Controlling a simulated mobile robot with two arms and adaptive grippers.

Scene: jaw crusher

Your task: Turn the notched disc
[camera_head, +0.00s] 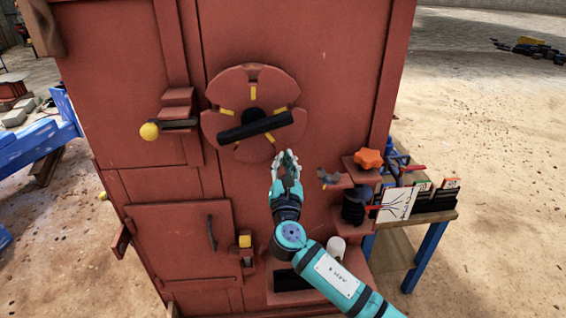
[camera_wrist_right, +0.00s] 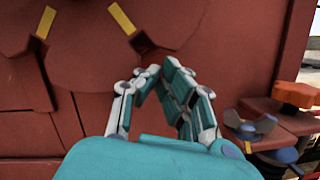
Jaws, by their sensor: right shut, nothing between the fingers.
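The notched disc (camera_head: 226,122) is a red round plate on the front of the red machine, with yellow marks and notches at its rim. A black bar handle (camera_head: 256,126) crosses its middle, tilted slightly up to the right. In the right wrist view the disc's lower part (camera_wrist_right: 88,28) shows at the top left. My right gripper (camera_head: 287,154) is shut and empty, just below and right of the disc, pointing up. In the right wrist view its fingertips (camera_wrist_right: 160,68) meet in front of the red panel. I cannot tell whether it touches anything. My left gripper is not in view.
A yellow-knobbed lever (camera_head: 150,131) sticks out left of the disc. An orange star knob (camera_head: 368,158) sits on a bracket to the right. A small door (camera_head: 180,240) with a black handle is below. A table (camera_head: 425,218) with cards stands at the right.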

